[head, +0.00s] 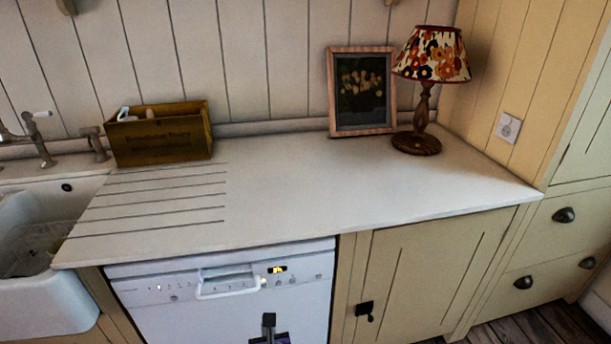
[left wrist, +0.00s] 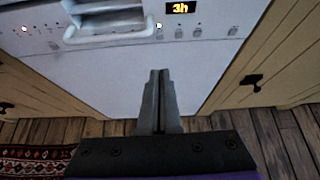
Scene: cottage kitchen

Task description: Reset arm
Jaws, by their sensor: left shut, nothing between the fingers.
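My left gripper (left wrist: 159,74) shows in the left wrist view with its two grey fingers together, shut and empty. It points toward the white dishwasher front (left wrist: 100,80), and no contact with it is visible. In the head view the left gripper (head: 269,319) shows only as a small dark shape at the bottom edge, in front of the dishwasher (head: 200,310). My right gripper is in neither view.
The white countertop (head: 300,185) is mostly clear. A wooden box (head: 160,137), a framed picture (head: 361,92) and a lamp (head: 430,65) stand along the back. A sink (head: 40,300) is at left. Cupboards flank the dishwasher; a patterned rug (left wrist: 35,160) lies on the floor.

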